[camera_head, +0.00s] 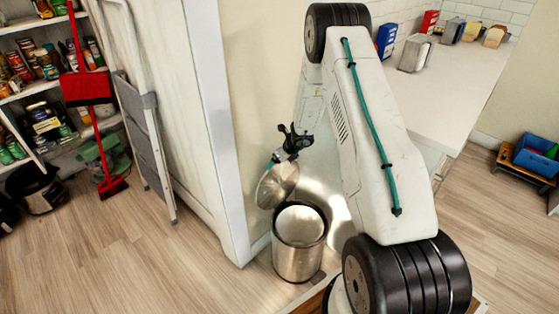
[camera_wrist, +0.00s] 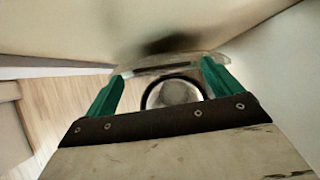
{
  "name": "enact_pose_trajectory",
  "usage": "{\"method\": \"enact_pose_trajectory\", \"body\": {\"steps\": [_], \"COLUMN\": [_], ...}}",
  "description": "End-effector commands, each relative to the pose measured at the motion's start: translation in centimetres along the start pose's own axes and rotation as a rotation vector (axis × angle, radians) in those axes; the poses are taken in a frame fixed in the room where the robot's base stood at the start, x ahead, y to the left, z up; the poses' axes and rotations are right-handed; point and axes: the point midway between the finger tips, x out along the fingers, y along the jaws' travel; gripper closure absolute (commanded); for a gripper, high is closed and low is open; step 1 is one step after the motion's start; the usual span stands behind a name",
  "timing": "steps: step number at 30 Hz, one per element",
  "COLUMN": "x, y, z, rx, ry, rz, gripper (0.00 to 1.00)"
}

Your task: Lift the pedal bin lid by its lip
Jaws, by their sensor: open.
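The steel pedal bin (camera_head: 297,259) stands on the floor by the wall end, with its round mouth open. Its lid (camera_head: 277,188) is raised and steeply tilted above the bin's back left rim. My gripper (camera_head: 276,158) is at the lid's upper edge, with its jaws open. In the wrist view, the green fingers of my gripper (camera_wrist: 162,68) are spread wide, and a pale curved strip, seemingly the lid (camera_wrist: 168,62), spans their tips. The dark rim and mouth of the bin (camera_wrist: 172,93) show between the fingers. Whether the fingers touch the lid is unclear.
A wall corner (camera_head: 238,215) stands close left of the bin. A folded stepladder (camera_head: 145,125), a red broom (camera_head: 110,186) and stocked shelves (camera_head: 50,140) are at left. A white counter (camera_head: 445,90) is behind my arm. Wood floor (camera_head: 165,265) is clear in front.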

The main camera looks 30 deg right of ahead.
Motion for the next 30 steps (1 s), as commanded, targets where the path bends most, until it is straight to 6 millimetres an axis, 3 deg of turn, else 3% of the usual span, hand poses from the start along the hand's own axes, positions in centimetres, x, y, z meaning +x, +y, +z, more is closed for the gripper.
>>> {"method": "enact_pose_trajectory", "body": {"steps": [4, 16, 30], "x": [-1.1, -7.1, -7.7], "y": [-0.1, 0.1, 0.1], "z": [0.1, 0.1, 0.0], "rx": [0.0, 0.0, -0.001], "ry": [-0.001, 0.0, 0.0], "rz": [-0.002, 0.0, 0.001], "gripper": [0.09, 0.09, 0.09]}}
